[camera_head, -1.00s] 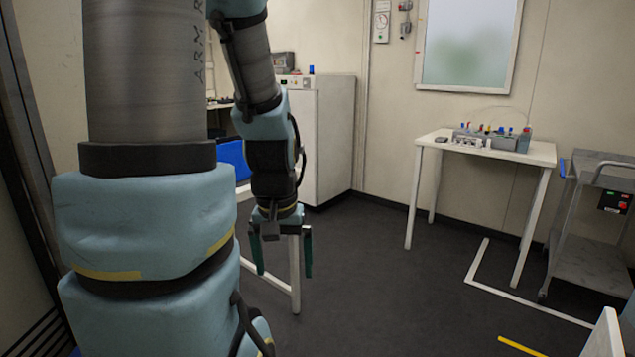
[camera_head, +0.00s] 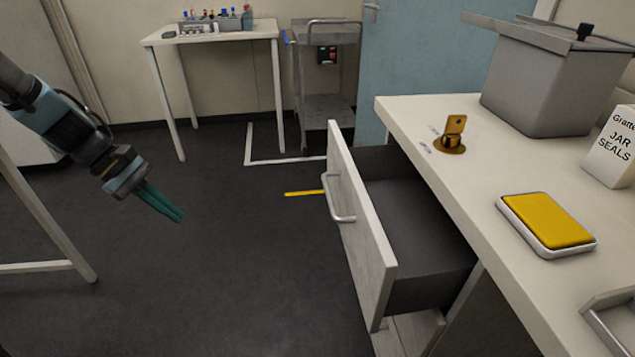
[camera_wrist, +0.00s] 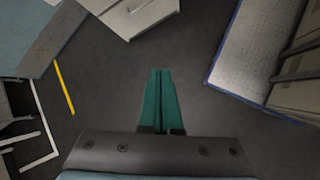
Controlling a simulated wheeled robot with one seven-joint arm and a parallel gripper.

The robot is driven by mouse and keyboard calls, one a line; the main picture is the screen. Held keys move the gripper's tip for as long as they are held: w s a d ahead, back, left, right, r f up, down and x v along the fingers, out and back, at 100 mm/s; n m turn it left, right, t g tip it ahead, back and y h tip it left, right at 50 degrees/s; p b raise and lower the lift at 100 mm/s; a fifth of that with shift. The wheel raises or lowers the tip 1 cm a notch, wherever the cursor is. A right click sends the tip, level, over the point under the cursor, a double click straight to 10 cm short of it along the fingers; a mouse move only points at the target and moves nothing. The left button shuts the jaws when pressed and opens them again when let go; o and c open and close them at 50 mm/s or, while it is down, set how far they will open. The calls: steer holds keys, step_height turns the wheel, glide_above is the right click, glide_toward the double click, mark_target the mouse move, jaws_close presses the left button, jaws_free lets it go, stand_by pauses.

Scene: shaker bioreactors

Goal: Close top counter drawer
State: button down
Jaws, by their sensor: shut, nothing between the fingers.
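The top counter drawer (camera_head: 362,245) stands pulled out from the white counter (camera_head: 480,245), to the left of it in the head view. Its front is white with a grey bar handle (camera_head: 338,200), and its grey inside looks empty. My gripper (camera_head: 178,216) is at the left of the head view, shut and empty, over the floor and well apart from the drawer. In the wrist view, its green fingers (camera_wrist: 161,75) lie together and point at dark floor. A white piece with a handle at the top of the wrist view may be the drawer, but I cannot tell.
On the counter are a grey lidded bin (camera_head: 545,85), a brass fitting (camera_head: 453,135), a yellow-topped pad (camera_head: 547,222) and a jar seals box (camera_head: 612,148). A small white table (camera_head: 210,36) and a cart (camera_head: 325,108) stand at the back. Floor between gripper and drawer is clear.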

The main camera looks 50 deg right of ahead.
steer(key=s+d+f+n+g+h+b, duration=0.1)
steer(key=d+f+n+g+h, duration=0.1)
steer(key=d, duration=0.5)
steer(key=s+d+f+n+g+h+b, duration=0.1)
steer(key=d+f+g+h+b, duration=0.15)
steer(key=d, duration=0.35)
steer(key=n+g+h+b, duration=0.2)
steer(key=n+h, duration=0.2)
steer(key=h, duration=0.1)
glide_toward(331, 171)
steer(key=p+x, duration=0.2)
steer(key=x, duration=0.4)
steer(key=shift+s+d+f, duration=0.1)
steer(key=shift+d+f, duration=0.05)
steer(key=shift+d, duration=0.35)
steer(key=x, duration=0.4)
steer(key=b+x, duration=0.1)
steer(key=x, duration=0.4)
steer(key=b+x, duration=0.1)
steer(key=x, duration=0.3)
steer(key=shift+s+d+f, duration=0.25)
steer(key=shift+d+f, duration=0.05)
steer(key=shift+d, duration=0.05)
steer(key=shift+s+d+r, duration=0.25)
